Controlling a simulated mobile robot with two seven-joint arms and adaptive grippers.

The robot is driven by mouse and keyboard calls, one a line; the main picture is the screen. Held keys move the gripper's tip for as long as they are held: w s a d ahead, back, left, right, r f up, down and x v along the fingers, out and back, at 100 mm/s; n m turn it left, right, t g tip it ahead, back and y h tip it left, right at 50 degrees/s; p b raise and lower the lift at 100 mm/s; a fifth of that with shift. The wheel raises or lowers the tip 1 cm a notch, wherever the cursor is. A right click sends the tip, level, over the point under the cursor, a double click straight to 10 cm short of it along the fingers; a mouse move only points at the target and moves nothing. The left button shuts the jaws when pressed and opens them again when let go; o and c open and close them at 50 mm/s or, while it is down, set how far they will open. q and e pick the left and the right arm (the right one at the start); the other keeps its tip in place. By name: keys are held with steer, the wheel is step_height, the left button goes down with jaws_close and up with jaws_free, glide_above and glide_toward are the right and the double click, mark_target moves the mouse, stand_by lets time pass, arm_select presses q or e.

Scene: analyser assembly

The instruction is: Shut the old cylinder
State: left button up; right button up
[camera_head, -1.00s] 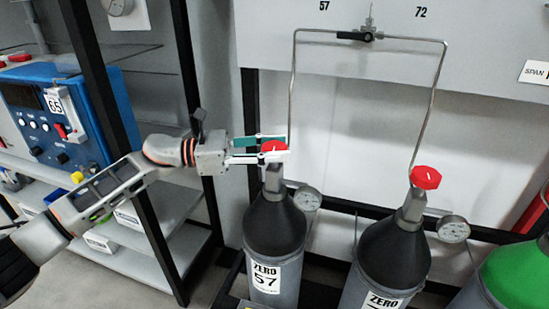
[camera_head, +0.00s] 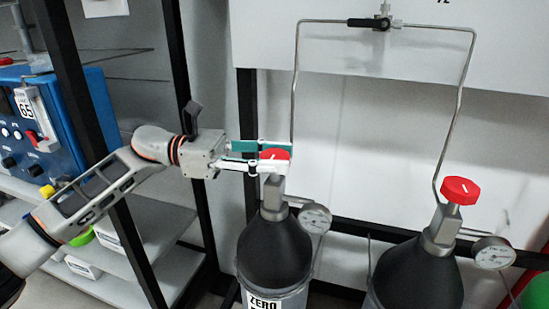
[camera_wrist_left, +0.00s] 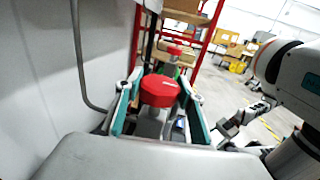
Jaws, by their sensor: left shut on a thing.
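Two dark-shouldered grey cylinders stand side by side in the head view. The left cylinder (camera_head: 274,252) has a "ZERO" label cut by the frame's lower edge and a red valve knob (camera_head: 274,155) on top. My left gripper (camera_head: 272,158) is shut on this knob from the left, a finger on each side. The knob also shows between the fingers in the left wrist view (camera_wrist_left: 159,90). The right cylinder (camera_head: 417,272) has its own red knob (camera_head: 461,190), with nothing touching it. My right gripper (camera_wrist_left: 230,128) shows small in the left wrist view, apart from the cylinders; its jaw state is unclear.
A pressure gauge (camera_head: 315,218) sits close beside the left valve, another (camera_head: 492,252) beside the right. A thin metal pipe (camera_head: 463,80) arches to a black-handled changeover valve (camera_head: 372,22) on the wall panel. A black rack post (camera_head: 200,150) stands behind my left wrist.

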arm_select(q)
steer(key=o, duration=1.1)
steer(key=shift+r, duration=0.1)
steer(key=shift+o, duration=0.2)
steer(key=shift+a, duration=0.1)
steer(key=w+a, duration=0.1)
steer(key=a, duration=1)
steer(key=shift+w+a, duration=0.3)
steer(key=shift+a, duration=0.05)
